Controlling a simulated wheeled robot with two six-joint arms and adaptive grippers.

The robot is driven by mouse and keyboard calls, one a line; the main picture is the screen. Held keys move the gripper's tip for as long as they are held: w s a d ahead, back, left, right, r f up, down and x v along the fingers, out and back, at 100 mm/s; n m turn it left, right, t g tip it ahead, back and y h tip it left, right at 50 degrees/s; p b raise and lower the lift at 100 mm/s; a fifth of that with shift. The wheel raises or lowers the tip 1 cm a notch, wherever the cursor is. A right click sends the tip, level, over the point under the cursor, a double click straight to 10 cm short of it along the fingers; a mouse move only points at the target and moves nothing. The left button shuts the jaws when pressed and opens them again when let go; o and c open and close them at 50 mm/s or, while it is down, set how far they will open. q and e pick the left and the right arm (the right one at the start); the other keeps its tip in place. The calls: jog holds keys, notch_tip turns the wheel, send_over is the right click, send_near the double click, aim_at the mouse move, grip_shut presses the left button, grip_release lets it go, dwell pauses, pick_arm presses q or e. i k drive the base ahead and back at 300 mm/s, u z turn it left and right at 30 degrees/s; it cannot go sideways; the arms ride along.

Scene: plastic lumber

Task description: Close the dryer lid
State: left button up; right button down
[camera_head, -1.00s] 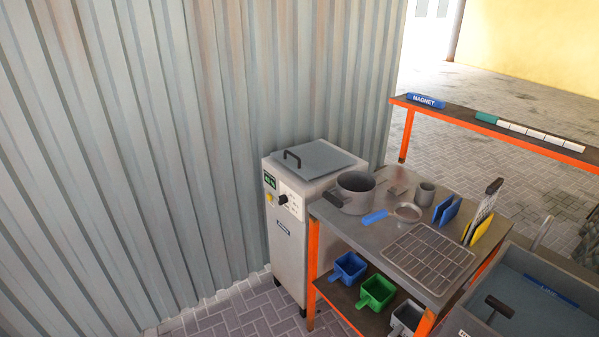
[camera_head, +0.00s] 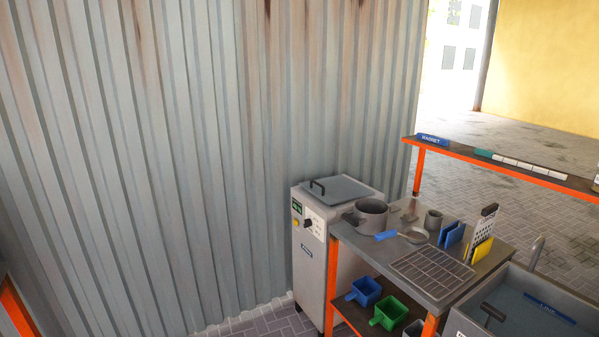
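The dryer (camera_head: 311,262) is a tall light-grey cabinet against the corrugated wall, with a small green display, a yellow button and a dark knob on its front. Its lid (camera_head: 340,190) is a flat grey plate with a dark bar handle (camera_head: 318,187). The lid lies flat on top of the cabinet and looks shut. Neither of my grippers shows in the head view.
A workbench with an orange frame (camera_head: 332,290) stands right of the dryer, carrying a pot (camera_head: 371,212), a sieve (camera_head: 415,235), a grater (camera_head: 483,225) and a wire rack (camera_head: 432,272). A grey sink (camera_head: 540,290) is at lower right. Paved floor (camera_head: 262,322) shows before the dryer.

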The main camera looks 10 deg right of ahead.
aim_at(332, 190)
jog(key=u, duration=0.55)
jog(key=i, duration=1.35)
jog(key=z, duration=0.65)
